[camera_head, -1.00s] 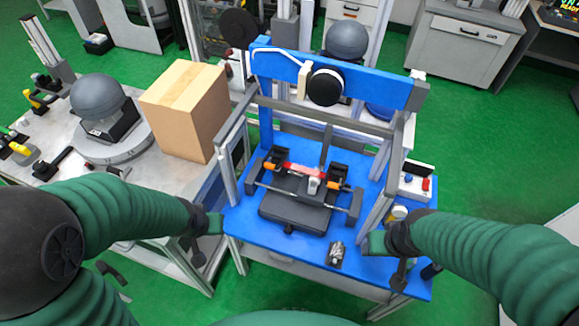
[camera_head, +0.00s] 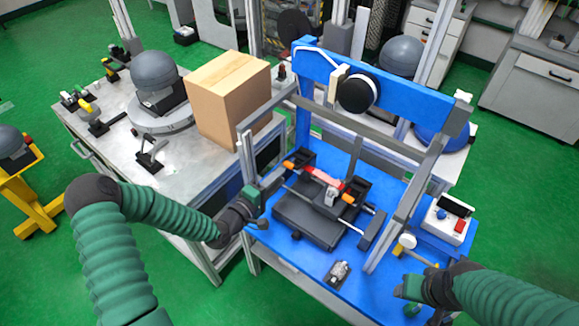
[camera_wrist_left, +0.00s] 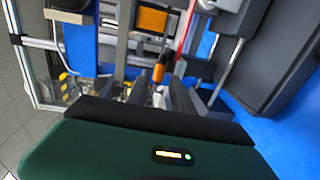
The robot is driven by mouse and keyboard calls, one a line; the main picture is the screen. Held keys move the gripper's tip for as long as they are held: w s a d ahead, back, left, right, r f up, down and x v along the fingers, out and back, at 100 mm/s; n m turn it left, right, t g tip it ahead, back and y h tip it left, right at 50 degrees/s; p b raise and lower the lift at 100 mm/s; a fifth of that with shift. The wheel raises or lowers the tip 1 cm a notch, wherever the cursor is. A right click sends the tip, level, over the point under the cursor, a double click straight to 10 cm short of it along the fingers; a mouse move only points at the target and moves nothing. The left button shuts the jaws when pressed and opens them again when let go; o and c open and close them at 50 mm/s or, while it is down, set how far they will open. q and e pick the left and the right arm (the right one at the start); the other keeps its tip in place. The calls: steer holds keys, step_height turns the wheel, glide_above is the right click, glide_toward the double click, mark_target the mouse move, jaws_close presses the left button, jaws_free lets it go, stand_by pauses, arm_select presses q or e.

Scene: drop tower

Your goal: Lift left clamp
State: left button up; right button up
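The left clamp (camera_head: 298,160) has an orange handle and stands at the left end of the dark fixture (camera_head: 305,218) on the blue bench. A similar right clamp (camera_head: 350,194) with an orange tip stands on the other side, with a red piece between them. My left gripper (camera_head: 264,198) is at the fixture's left edge, close to the left clamp. My right gripper (camera_head: 412,298) looks open and empty near the bench's front right.
The grey and blue tower frame (camera_head: 385,80) rises around the fixture, its left post beside my left arm. A small metal part (camera_head: 338,273) lies on the blue bench's front. A control box (camera_head: 447,222) stands right. A cardboard box (camera_head: 229,100) sits on the left table.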

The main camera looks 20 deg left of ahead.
mark_target(291, 164)
arm_select(q)
steer(key=x, duration=0.7)
steer(key=shift+f, duration=0.1)
steer(key=shift+w+a+f, duration=0.15)
steer(key=shift+w+a, duration=0.05)
steer(key=shift+a, duration=0.5)
steer(key=shift+d, duration=1)
jaws_close()
steer(key=shift+a, duration=0.45)
arm_select(e)
steer(key=shift+d+f, duration=0.25)
steer(key=shift+d, duration=0.05)
steer(key=shift+d, duration=0.15)
